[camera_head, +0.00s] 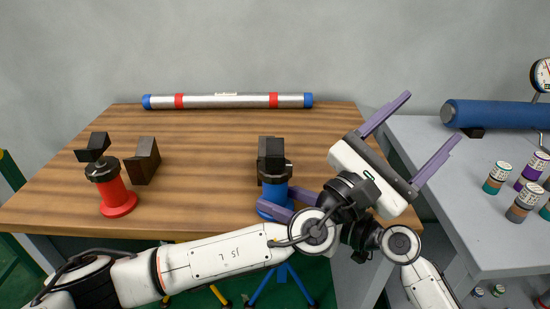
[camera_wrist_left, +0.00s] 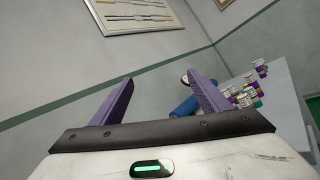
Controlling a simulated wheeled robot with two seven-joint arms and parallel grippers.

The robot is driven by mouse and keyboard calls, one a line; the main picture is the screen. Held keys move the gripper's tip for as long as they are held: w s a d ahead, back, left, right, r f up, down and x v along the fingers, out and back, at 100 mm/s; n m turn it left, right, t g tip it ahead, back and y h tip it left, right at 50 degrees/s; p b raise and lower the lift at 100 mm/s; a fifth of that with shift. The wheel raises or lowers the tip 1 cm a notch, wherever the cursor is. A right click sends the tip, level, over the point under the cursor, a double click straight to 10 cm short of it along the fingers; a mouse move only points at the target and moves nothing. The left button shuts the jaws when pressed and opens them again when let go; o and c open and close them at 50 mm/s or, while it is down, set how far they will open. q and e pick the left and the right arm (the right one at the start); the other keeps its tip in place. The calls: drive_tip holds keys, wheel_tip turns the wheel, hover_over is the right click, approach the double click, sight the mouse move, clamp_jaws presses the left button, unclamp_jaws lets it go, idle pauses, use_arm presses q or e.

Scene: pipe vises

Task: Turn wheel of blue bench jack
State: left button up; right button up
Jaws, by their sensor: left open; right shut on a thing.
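The blue bench jack (camera_head: 275,191) stands upright near the table's front edge, with a black wheel collar (camera_head: 274,172) and a dark jaw block on top. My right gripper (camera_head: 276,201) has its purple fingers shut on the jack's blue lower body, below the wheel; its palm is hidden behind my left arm. My left gripper (camera_head: 420,122) is open and empty, over the table's right edge, fingers pointing up and right. In the left wrist view the open purple fingers (camera_wrist_left: 158,95) have nothing between them.
A red jack (camera_head: 115,194) stands at the left beside a dark block (camera_head: 143,160). A silver pipe (camera_head: 227,101) lies along the back. On the grey table at right are a blue cylinder (camera_head: 490,114) and several small canisters (camera_head: 497,176). The table's middle is clear.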

use_arm(q)
drive_tip(key=w+d+f+m+g, duration=0.1)
drive_tip(key=d+f+m+g, duration=0.2)
drive_tip(key=d+g, duration=0.25)
wheel_tip(320, 180, up, 6)
drive_tip(key=n+g+y, duration=0.7)
drive_tip(key=n+y, duration=0.7)
drive_tip(key=y, duration=0.5)
hover_over(275, 155)
wheel_tip(275, 155, down, 12)
drive_tip(key=shift+f, duration=0.15)
